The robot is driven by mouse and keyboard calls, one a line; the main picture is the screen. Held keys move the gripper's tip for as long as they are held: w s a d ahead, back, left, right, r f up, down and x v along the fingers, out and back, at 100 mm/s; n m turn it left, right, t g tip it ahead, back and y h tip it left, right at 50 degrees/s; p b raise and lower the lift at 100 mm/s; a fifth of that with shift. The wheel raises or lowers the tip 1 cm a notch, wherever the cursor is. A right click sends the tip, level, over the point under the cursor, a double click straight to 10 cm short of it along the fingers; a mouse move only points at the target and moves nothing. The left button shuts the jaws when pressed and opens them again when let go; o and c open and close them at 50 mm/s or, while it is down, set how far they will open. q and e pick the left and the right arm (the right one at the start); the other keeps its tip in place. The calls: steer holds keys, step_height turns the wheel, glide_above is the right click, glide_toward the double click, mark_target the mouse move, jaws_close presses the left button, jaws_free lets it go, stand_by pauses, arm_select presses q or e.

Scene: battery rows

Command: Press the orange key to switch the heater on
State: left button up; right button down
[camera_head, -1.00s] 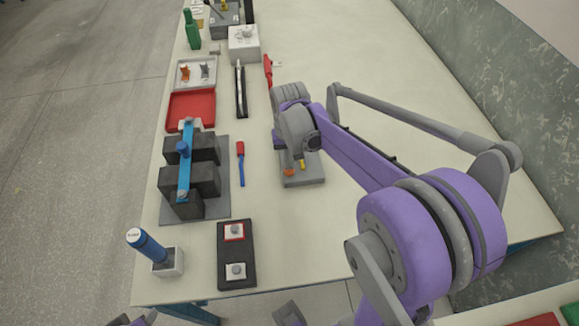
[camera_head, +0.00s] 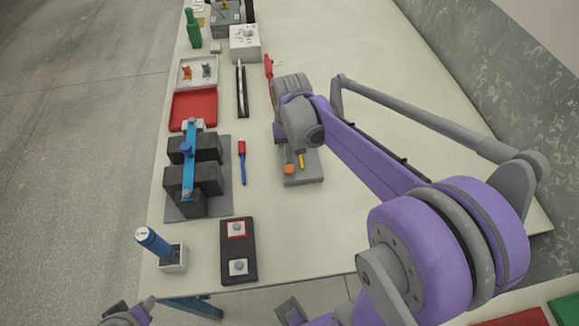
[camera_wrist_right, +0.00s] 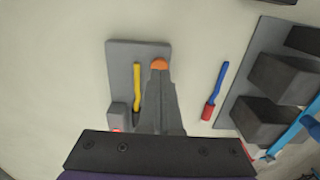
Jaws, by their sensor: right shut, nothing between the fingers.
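The orange key (camera_head: 289,169) sits on a grey panel (camera_head: 304,180) on the table, beside a yellow bar (camera_head: 301,160). In the right wrist view the orange key (camera_wrist_right: 160,64) is at the panel's edge, with the yellow bar (camera_wrist_right: 137,85) to its left. My right gripper (camera_wrist_right: 159,72) is shut and empty. Its tips overlap the lower part of the key in that view; I cannot tell whether they touch it. In the head view the right wrist hides much of the panel's far part. My left gripper is not clearly in view.
Left of the panel lie a red-and-blue tool (camera_head: 242,162) and dark blocks bridged by a blue bar (camera_head: 190,160). A dark board with two buttons (camera_head: 239,252) and a blue cylinder in a white holder (camera_head: 152,242) are nearer. The table right of the panel is clear.

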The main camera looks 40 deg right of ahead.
steer(key=s+a+p, duration=0.1)
steer(key=s+a, duration=0.3)
steer(key=s, duration=0.3)
steer(key=shift+s, duration=0.15)
